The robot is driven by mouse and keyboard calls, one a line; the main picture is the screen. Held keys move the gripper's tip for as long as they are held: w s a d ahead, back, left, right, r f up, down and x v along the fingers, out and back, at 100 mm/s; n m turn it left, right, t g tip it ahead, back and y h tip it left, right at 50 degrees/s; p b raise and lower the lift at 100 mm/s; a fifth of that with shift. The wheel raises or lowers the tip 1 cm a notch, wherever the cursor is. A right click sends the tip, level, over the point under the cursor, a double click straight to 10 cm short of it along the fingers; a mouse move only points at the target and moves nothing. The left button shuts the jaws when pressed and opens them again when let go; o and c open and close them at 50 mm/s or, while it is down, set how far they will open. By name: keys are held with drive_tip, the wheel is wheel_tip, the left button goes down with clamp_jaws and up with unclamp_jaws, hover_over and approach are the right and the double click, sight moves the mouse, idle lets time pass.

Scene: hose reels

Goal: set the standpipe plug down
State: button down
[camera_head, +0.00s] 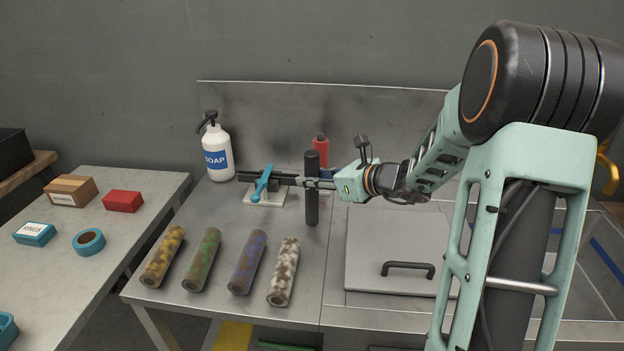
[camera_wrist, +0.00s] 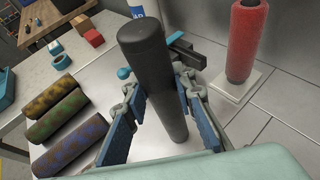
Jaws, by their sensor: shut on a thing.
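The standpipe plug appears to be the plain dark grey cylinder (camera_head: 312,208), upright over the steel counter. In the wrist view the same cylinder (camera_wrist: 150,55) stands between my finger pads, its round top nearest the camera. My gripper (camera_head: 311,183) reaches in from the right and is shut around its middle; the gripper also shows in the wrist view (camera_wrist: 160,95). The cylinder's lower end is at or close to the counter top; I cannot tell if it touches.
A blue-handled valve (camera_head: 263,182) and soap bottle (camera_head: 217,155) stand left. A red cylinder (camera_head: 321,146) stands behind on a white base (camera_wrist: 235,84). Several mottled rolls (camera_head: 247,262) lie in front. A lid with a black handle (camera_head: 408,268) is right. Bare counter (camera_head: 300,228) surrounds the plug.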

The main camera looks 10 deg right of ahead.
drive_tip(key=shift+f, duration=0.15)
drive_tip(key=c, duration=1.6)
unclamp_jaws()
drive_tip(key=v, duration=1.2)
drive_tip(key=shift+r+p, duration=0.25)
drive_tip(key=shift+p, duration=0.2)
